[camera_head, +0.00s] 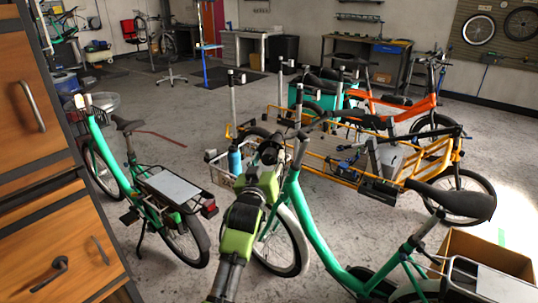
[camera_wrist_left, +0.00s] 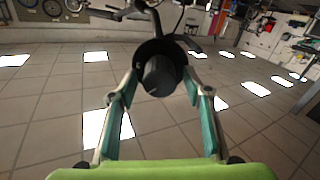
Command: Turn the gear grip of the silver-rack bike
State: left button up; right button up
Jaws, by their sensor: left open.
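The near green bike (camera_head: 312,232) stands in front of me, with a wire front basket and a pale grey rear rack (camera_head: 465,276) at the lower right. My left gripper (camera_head: 270,150) is at its handlebar, partly hiding the bar end. In the left wrist view, a black ribbed grip (camera_wrist_left: 160,74) points toward the camera between the two open fingers of the left gripper (camera_wrist_left: 163,84). Whether a finger touches it I cannot tell. Another green bike (camera_head: 101,142) at the left has a flat silver plate (camera_head: 172,186) on its rear rack. My right gripper is not in view.
A blue bottle (camera_head: 235,162) stands in the front basket beside my left arm. An orange cargo bike (camera_head: 400,105) and a yellow cargo frame (camera_head: 325,158) stand behind. Wooden drawers (camera_head: 45,150) close off the left; a cardboard box (camera_head: 490,255) lies at right.

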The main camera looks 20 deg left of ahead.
pick_arm(q)
jog(key=shift+w+a, duration=0.1)
jog(key=shift+w, duration=0.85)
jog(key=c, duration=1.1)
jog(key=shift+m+p, duration=0.3)
jog(key=shift+m, duration=0.2)
jog(key=m+p, duration=0.1)
jog(key=m, duration=0.2)
jog(key=m+p, duration=0.2)
jog(key=m, duration=0.3)
jog(key=shift+h, duration=0.3)
jog(key=shift+f+m, duration=0.1)
jog(key=shift+m, duration=0.2)
